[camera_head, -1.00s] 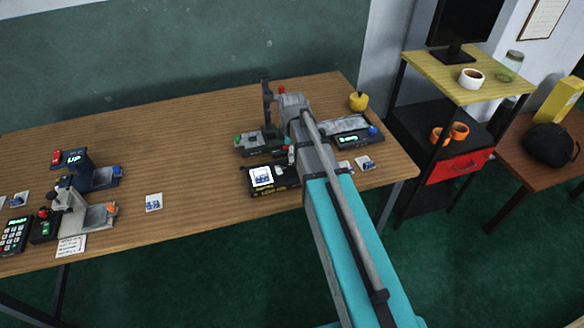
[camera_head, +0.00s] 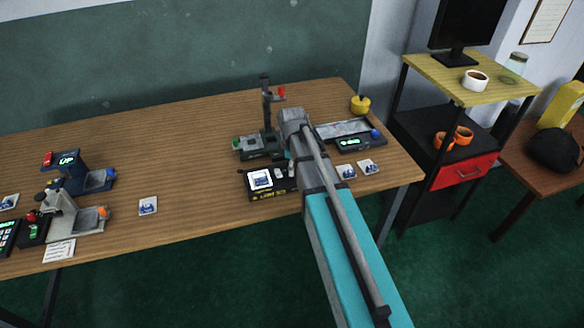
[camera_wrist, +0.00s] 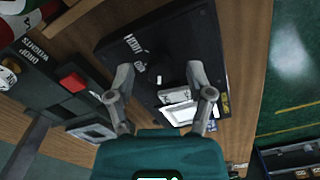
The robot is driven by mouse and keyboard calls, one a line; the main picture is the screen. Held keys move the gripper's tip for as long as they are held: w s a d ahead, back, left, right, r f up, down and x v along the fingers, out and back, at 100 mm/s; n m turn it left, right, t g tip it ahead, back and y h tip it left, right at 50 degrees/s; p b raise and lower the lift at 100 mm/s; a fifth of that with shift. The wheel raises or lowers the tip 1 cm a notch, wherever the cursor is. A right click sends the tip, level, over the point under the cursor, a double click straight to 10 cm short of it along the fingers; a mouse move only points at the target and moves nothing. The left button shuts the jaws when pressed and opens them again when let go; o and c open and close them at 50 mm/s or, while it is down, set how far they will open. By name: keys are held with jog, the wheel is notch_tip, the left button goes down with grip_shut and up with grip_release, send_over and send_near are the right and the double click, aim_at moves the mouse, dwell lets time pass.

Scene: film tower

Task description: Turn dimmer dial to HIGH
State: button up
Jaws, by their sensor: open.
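A black box (camera_head: 285,192) with a lit white panel and yellow lettering on its front stands near the table's front edge, left of my arm. In the wrist view the same black box (camera_wrist: 115,45) lies under my gripper (camera_wrist: 158,75). Its white panel (camera_wrist: 182,112) sits close to the right finger. A short white mark (camera_wrist: 158,79) shows on the dark top between the fingers; it may be the dial's pointer, but the dial's outline is too dark to tell. My gripper is open, with nothing seen held between its fingers. In the head view the arm hides the fingers.
A dark device with a post (camera_head: 267,105) stands behind the box. A device with a green display (camera_head: 350,142) lies right of my arm. Small picture cards (camera_head: 369,167) lie near the front edge. Devices stand at the left; the table's middle left is mostly clear.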

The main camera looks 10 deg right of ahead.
grip_shut()
dwell(0.3)
jog(key=shift+m, duration=0.3)
jog(key=m, duration=1.7)
jog(key=shift+s+m, duration=0.1)
jog(key=shift+m, duration=0.3)
jog(key=m, duration=0.5)
jog(key=shift+m, duration=0.3)
